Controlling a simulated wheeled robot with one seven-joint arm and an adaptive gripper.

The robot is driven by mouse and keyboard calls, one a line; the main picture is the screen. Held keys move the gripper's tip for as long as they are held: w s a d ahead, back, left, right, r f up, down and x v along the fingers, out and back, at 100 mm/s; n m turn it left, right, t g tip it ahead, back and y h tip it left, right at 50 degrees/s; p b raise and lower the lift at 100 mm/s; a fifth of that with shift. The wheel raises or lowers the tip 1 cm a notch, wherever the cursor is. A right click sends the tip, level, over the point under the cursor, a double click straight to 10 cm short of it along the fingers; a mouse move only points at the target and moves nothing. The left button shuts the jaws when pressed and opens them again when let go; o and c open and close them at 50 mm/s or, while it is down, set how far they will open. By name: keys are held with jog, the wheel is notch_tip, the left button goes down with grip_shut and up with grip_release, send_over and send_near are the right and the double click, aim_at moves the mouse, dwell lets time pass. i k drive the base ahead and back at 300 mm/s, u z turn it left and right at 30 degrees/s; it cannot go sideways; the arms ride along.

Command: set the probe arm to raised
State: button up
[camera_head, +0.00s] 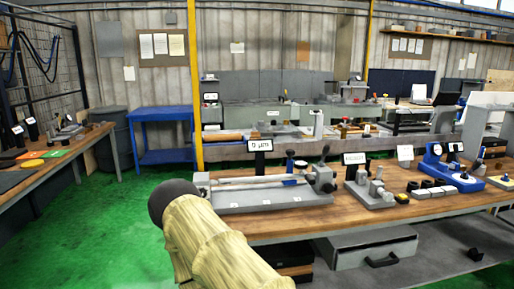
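On the wooden bench, a grey bench fixture (262,207) holds a long thin shaft (250,180) lying between its two ends. A small blue upright part (290,163) stands by the shaft near its right end and may be the probe arm. It is too small to tell whether it is raised or lowered. A black display (260,145) reading about "0 µm" stands behind the fixture. My arm, in a pale yellowish cover with a dark rounded end, shows in front of the fixture's left end. My gripper cannot be made out in this view.
The wooden bench (430,205) also carries a smaller grey fixture (372,187) and a blue device (445,170) to the right. A grey drawer box (365,250) is below. Another bench (60,150) stands at left. Green floor between them is open.

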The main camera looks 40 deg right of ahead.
aim_at(302, 165)
jog(key=z, duration=0.1)
jog(key=k, duration=0.65)
jog(key=z, duration=0.9)
jog(key=i, duration=0.35)
jog(key=z, duration=0.1)
